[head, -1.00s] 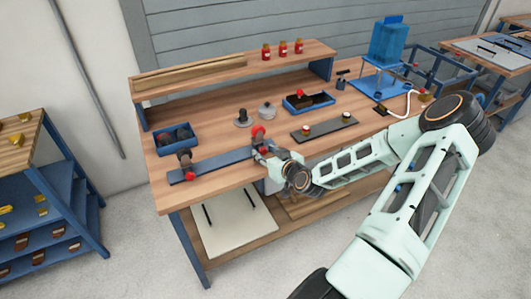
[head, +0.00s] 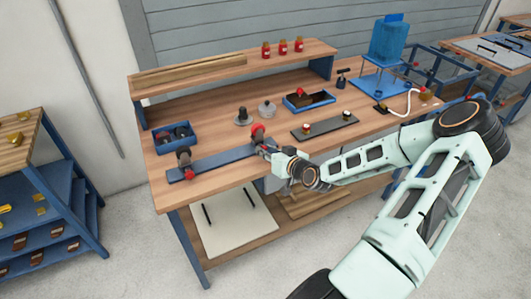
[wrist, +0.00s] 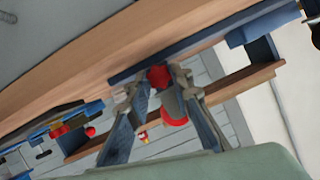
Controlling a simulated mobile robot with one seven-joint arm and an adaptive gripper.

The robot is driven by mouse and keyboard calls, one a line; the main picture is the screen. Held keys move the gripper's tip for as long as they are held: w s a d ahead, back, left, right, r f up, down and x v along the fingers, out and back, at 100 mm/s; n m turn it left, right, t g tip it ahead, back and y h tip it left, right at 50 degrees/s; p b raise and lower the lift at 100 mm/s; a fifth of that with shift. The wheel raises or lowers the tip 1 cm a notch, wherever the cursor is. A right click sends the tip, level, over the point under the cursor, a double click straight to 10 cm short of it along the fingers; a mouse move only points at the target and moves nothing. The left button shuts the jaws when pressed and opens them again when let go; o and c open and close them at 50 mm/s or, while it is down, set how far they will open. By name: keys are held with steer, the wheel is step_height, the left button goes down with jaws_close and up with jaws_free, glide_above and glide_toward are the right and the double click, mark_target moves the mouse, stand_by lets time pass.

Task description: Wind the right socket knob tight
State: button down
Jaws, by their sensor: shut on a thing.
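A long dark blue bar (head: 222,161) lies near the bench's front edge with a socket at each end. The left socket (head: 183,157) is dark, with a red knob (head: 189,175) on its front. The right socket (head: 259,139) has a red part (head: 257,129) on top. My gripper (head: 268,149) is at the right socket's front and hides its knob in the head view. In the wrist view, the right socket knob (wrist: 158,76) is red and sits between the fingertips of my gripper (wrist: 157,86), shut on it. Another red part (wrist: 174,121) shows between the fingers.
A blue bin (head: 177,138) stands behind the bar's left end. Grey round parts (head: 266,109), another blue bin (head: 310,101) and a dark plate with two knobs (head: 325,127) stand behind and right.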

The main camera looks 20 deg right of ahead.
steer(key=shift+d+f+m+y+b, duration=0.1)
steer(key=shift+d+m+y+b, duration=0.1)
steer(key=shift+m+y+b, duration=0.9)
steer(key=shift+m, duration=0.3)
steer(key=c, duration=1.7)
jaws_free()
steer(key=shift+a+p, duration=0.1)
steer(key=shift+p, duration=0.3)
